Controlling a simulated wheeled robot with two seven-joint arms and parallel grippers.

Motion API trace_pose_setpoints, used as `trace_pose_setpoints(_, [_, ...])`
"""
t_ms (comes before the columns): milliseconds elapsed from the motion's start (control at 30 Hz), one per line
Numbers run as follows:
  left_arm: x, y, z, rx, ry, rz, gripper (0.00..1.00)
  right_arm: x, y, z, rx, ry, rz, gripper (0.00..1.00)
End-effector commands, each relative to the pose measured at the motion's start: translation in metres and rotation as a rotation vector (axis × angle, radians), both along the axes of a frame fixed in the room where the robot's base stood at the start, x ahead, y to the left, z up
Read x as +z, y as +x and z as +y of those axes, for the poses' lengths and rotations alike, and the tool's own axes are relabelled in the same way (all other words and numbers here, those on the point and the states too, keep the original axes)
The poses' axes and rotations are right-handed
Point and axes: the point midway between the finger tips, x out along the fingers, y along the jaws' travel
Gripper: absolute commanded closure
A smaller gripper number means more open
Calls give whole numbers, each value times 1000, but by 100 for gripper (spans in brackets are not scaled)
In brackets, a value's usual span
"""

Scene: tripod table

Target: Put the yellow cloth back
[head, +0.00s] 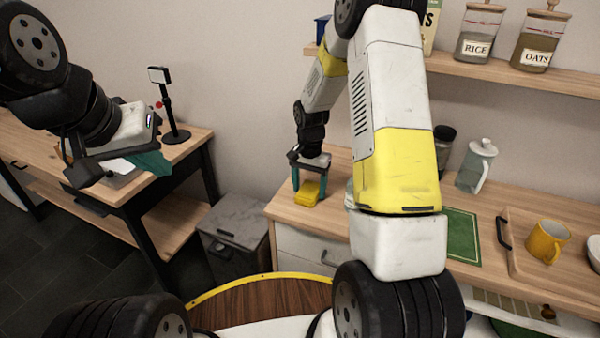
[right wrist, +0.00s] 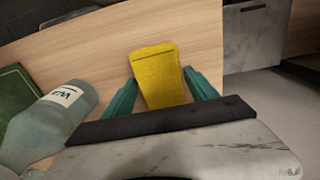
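The yellow cloth (head: 308,193) is a small folded block on the wooden counter, left of my right arm in the head view. It also shows in the right wrist view (right wrist: 159,75). My right gripper (head: 309,187) points down over it with its two teal fingers apart, one on each side of the cloth. In the right wrist view the fingertips (right wrist: 160,76) are very close to its sides; I cannot tell whether they touch. My left gripper (head: 117,164) is at the left above a side table, and its finger opening is not clear.
A labelled bottle (right wrist: 55,120) and a green mat (right wrist: 22,98) are left of the cloth in the wrist view. The counter (head: 285,203) ends just left of the cloth. A tray with a yellow mug (head: 546,241) is at the right. A grey bin (head: 232,228) stands below.

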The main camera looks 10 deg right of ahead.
Motion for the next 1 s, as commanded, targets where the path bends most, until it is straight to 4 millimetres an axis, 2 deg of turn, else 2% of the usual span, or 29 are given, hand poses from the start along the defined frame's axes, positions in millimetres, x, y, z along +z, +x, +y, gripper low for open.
trace_pose_setpoints(333, [0,0,0,0,0,0,100,1,0,0,0,0,0,19])
trace_pose_setpoints(467, [0,0,0,0,0,0,100,8,1,0,0,0,-4,19])
trace_pose_setpoints(567, [0,0,0,0,0,0,100,22,1,0,0,0,-5,19])
trace_pose_setpoints(800, [0,0,0,0,0,0,100,75,1,0,-1,0,-6,19])
trace_pose_setpoints(1000, [0,0,0,0,0,0,100,109,1,0,0,0,-4,19])
